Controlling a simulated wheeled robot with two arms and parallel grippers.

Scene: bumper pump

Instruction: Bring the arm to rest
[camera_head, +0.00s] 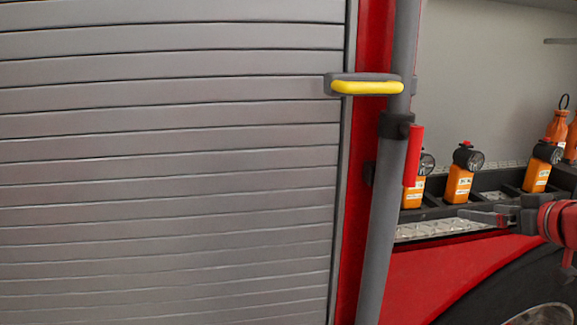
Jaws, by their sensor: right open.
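My right gripper (487,216) comes in from the right edge with its fingers pointing left. It is open and nothing shows between its fingers. It is in front of the compartment's lower edge, below the orange devices. My right arm (560,222), with a red part, runs out of the picture at the right. My left gripper is not in the picture.
Several orange devices (459,185) stand in a dark tray (437,208) in the open compartment. A grey pole (385,215) with a red handle (413,156) stands left of it. A yellow handle (366,88) sits beside the closed grey shutter (170,160). A wheel (520,295) is below my gripper.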

